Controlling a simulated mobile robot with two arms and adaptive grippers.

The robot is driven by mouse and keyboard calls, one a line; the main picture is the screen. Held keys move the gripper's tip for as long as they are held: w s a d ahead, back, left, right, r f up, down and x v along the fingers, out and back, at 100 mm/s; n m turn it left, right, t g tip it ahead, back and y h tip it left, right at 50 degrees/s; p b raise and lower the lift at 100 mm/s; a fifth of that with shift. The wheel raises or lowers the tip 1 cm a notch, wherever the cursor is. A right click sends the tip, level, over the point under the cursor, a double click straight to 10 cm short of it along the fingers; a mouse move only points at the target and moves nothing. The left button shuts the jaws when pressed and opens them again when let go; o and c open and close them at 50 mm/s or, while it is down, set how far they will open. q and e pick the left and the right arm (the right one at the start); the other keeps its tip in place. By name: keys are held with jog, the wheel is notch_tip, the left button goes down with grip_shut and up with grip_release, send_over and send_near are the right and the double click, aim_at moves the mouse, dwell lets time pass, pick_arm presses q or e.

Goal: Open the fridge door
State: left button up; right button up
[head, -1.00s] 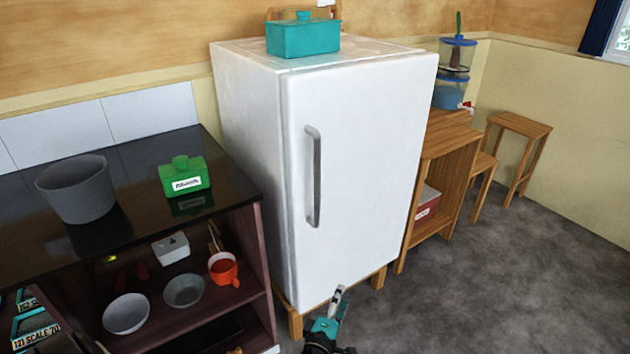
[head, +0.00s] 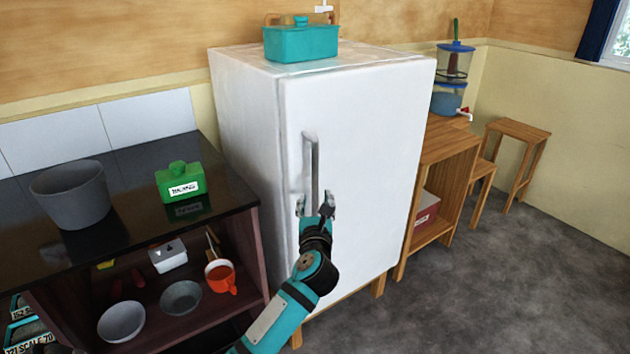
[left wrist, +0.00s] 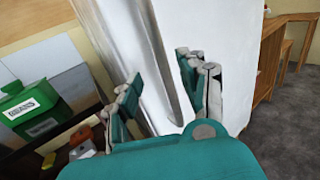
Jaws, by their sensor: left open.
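The white fridge (head: 375,150) stands in the middle of the head view with its door closed. Its vertical grey handle (head: 311,160) is near the left edge of the door. My left gripper (head: 315,203) is open at the lower end of the handle, with its fingers on either side of it in the picture. In the left wrist view the handle (left wrist: 164,60) runs down between the open fingers of the left gripper (left wrist: 160,90). I cannot tell whether a finger touches it. My right gripper is not in view.
A dark counter (head: 120,225) with a grey pot (head: 70,195) and a green box (head: 181,183) stands left of the fridge. A teal box (head: 301,42) sits on top. A wooden shelf unit (head: 440,160) stands close on the right. The floor at right is clear.

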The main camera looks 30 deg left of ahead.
aim_at(316, 184)
pick_arm(q)
jog(key=x, duration=0.9)
jog(key=shift+w+a, duration=0.2)
jog(key=shift+w, duration=0.1)
grip_shut()
jog(key=shift+w+f, duration=0.1)
jog(key=shift+f, duration=0.05)
